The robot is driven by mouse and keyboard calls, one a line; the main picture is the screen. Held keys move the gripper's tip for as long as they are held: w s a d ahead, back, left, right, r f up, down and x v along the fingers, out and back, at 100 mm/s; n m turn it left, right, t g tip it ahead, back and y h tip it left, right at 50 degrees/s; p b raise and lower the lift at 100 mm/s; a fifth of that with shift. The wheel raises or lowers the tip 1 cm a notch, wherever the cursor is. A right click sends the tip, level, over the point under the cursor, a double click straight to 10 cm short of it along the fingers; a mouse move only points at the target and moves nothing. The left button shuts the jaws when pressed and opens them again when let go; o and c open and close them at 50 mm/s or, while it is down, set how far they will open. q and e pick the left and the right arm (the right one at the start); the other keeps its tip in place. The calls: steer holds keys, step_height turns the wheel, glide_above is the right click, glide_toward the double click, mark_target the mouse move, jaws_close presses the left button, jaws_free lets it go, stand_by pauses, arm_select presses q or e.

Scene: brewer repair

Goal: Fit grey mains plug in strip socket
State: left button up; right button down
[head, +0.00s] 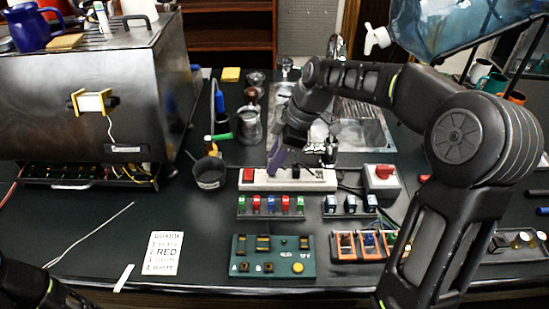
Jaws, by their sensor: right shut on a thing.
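The white power strip (285,180) lies across the middle of the bench, with a red switch at its left end. My right gripper (318,147) points down just behind and above the right half of the strip. It is shut on a small pale thing, which looks like the grey mains plug (318,132); the fingers and wrist hide much of it. I cannot tell whether the plug touches the strip. A dark plug-like piece (330,158) shows beside the gripper at the strip's right end. Only part of my left arm shows at the lower left; its gripper is out of view.
A purple piece (276,157) stands behind the strip. A red-knobbed box (381,180) is right of it; coloured fuse-like blocks (270,205) and a green panel (272,256) lie in front. A black cup (209,173) stands left.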

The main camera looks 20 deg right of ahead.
steer(key=shift+f+b, duration=0.7)
steer(key=shift+b, duration=0.35)
stand_by(1.7)
stand_by(0.3)
steer(key=c, duration=1)
jaws_free()
steer(key=shift+d+r, duration=0.15)
steer(key=shift+r, duration=0.15)
steer(key=v, duration=0.7)
steer(key=shift+r+b, duration=0.1)
steer(key=shift+b, duration=0.3)
